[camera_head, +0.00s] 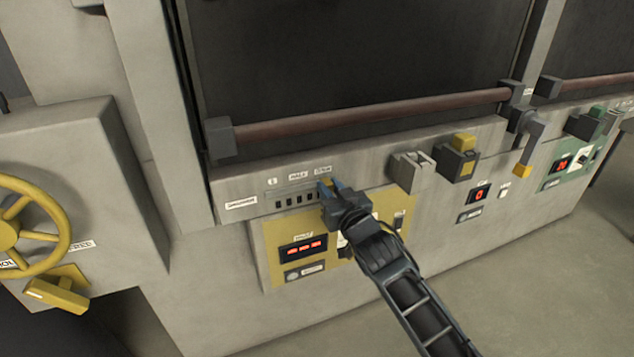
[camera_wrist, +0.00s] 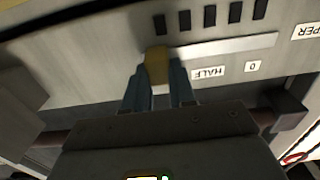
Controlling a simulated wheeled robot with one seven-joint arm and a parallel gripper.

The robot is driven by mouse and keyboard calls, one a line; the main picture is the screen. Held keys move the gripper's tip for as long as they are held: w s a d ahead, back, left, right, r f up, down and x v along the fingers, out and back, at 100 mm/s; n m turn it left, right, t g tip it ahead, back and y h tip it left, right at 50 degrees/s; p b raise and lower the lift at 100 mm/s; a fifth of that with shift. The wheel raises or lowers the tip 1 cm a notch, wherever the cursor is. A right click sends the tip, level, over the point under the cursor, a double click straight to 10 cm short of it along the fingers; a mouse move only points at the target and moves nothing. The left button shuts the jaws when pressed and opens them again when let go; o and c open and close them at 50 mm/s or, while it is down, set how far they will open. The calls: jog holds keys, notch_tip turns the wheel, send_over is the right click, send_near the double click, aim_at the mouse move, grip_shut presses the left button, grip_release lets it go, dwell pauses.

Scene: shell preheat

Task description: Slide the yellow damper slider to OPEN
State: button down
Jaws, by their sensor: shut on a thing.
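The yellow damper slider (camera_wrist: 156,66) stands at the left end of its pale slot in the wrist view, past the HALF label (camera_wrist: 209,74) and away from the 0 label (camera_wrist: 252,66). My gripper (camera_wrist: 157,75) is shut on it, one blue-grey finger on each side. In the head view, my gripper (camera_head: 328,187) is at the right end of the damper row, just under the rightmost label (camera_head: 322,169), which looks like OPEN. Only a bit of the yellow knob shows between the fingers there. The fingers hide most of that label in the wrist view.
A reddish handle bar (camera_head: 370,113) runs above the damper row. A yellow panel with a red display (camera_head: 303,246) lies below it. Grey brackets (camera_head: 411,170) and a yellow-topped block (camera_head: 463,145) jut out to the right. A yellow handwheel (camera_head: 35,228) is at the left.

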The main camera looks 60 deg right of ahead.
jog(key=shift+s+d+r, duration=0.1)
jog(key=shift+s+d, duration=0.05)
jog(key=shift+d, duration=0.15)
jog(key=c, duration=0.9)
grip_release()
jog(key=b+v, duration=0.3)
jog(key=v, duration=0.5)
